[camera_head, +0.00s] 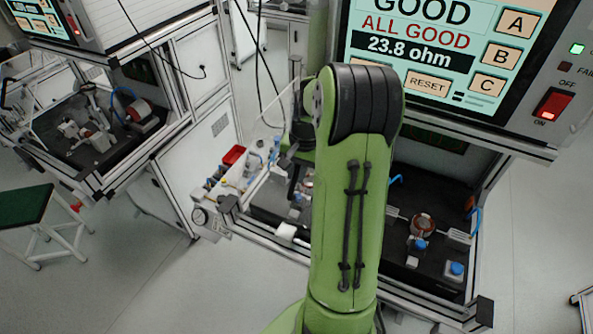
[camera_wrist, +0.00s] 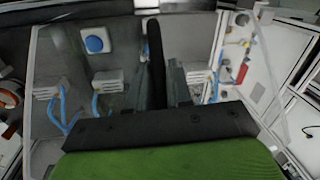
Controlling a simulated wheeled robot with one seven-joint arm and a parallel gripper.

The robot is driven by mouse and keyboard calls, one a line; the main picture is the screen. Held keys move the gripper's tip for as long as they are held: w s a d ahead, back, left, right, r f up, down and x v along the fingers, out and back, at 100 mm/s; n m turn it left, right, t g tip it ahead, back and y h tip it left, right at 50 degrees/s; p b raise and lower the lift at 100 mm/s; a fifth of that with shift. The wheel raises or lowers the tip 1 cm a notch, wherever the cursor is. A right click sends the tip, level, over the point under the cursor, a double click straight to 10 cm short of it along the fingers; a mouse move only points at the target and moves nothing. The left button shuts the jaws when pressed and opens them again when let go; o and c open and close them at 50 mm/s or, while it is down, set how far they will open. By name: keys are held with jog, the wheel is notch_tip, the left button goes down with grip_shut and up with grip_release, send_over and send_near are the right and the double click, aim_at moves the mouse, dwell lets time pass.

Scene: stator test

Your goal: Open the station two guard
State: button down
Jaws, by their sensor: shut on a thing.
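My gripper (camera_head: 294,160) is at the left side of the station under the big screen, partly behind my green arm. In the wrist view its dark fingers (camera_wrist: 166,75) are close together, shut on the guard's edge or handle; the gripped part is mostly hidden. The clear guard (camera_head: 272,128) shows as a faint see-through panel with pale edges beside my gripper. Its edge also shows on the right in the wrist view (camera_wrist: 268,66). How far the guard is open I cannot tell. Inside the station are a copper-coloured stator (camera_head: 423,223) and a blue button (camera_head: 456,269).
The screen (camera_head: 420,45) reads GOOD, ALL GOOD, 23.8 ohm, and hangs close above my arm. Another station (camera_head: 95,125) and a green-topped stool (camera_head: 25,206) stand farther left. Floor between is clear.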

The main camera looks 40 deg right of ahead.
jog(key=s+d, duration=0.4)
jog(key=s, duration=0.7)
jog(key=s+d, duration=0.4)
jog(key=s, duration=0.7)
jog(key=s+d+b, duration=0.1)
jog(key=s+d, duration=0.3)
jog(key=s, duration=0.7)
jog(key=shift+s+r, duration=0.1)
jog(key=c, duration=1.4)
grip_release()
jog(key=shift+s, duration=0.1)
notch_tip(320, 180, up, 16)
jog(key=s+p, duration=0.1)
jog(key=p, duration=0.4)
jog(key=shift+s+d+f, duration=0.2)
jog(key=shift+s+d, duration=0.1)
jog(key=shift+d, duration=0.1)
